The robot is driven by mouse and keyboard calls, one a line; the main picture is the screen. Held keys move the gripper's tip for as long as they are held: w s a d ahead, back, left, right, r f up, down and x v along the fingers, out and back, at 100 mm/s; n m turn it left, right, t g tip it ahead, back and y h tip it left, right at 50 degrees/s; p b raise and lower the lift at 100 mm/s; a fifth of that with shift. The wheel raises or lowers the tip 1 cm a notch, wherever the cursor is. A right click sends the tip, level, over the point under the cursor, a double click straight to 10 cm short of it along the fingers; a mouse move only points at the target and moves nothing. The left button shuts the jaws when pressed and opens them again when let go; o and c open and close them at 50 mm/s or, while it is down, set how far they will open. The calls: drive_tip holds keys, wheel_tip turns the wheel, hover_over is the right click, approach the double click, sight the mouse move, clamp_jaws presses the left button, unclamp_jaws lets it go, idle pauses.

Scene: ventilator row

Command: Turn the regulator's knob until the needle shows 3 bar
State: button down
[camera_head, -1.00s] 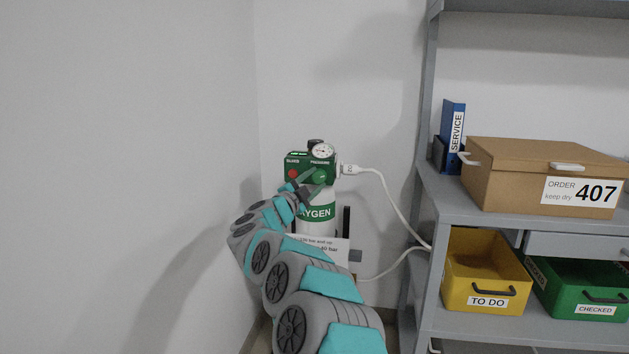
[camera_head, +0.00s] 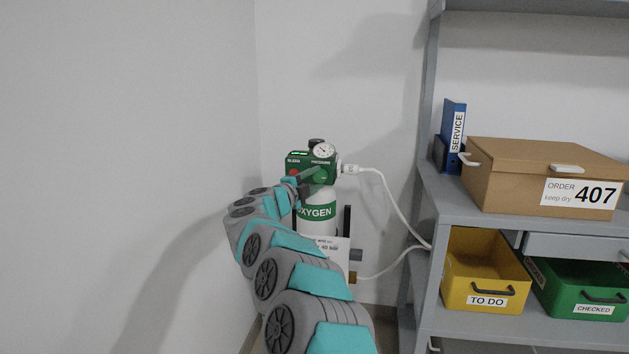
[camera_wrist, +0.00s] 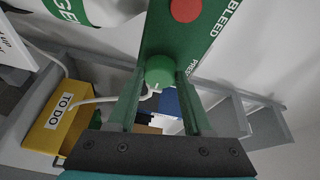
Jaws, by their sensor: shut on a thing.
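The green regulator (camera_head: 297,158) sits on top of a white oxygen cylinder (camera_head: 318,226) with a green band. Its round white gauge (camera_head: 323,151) faces me, but the needle is too small to read. The green knob (camera_wrist: 159,72), with a small white mark, is on the regulator's front. My gripper (camera_wrist: 160,84) has a finger on each side of the knob and is shut on it. In the head view my gripper (camera_head: 312,181) partly hides the knob. The red bleed button (camera_wrist: 186,9) is beside the knob, clear of the fingers.
A white hose (camera_head: 386,190) runs from the regulator's right side down toward the grey shelf (camera_head: 424,210). The shelf holds a cardboard box (camera_head: 505,175), a blue binder (camera_head: 453,125), a yellow bin (camera_head: 466,280) and a green bin (camera_head: 565,285). A wall is close on the left.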

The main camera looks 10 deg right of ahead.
drive_tip(key=shift+c, duration=1.6)
unclamp_jaws()
drive_tip(key=shift+s+a+f, duration=0.1)
drive_tip(key=shift+s+a, duration=0.25)
drive_tip(key=b+v, duration=0.1)
drive_tip(key=v, duration=0.5)
drive_tip(key=shift+s+a, duration=0.2)
drive_tip(key=shift+s, duration=0.15)
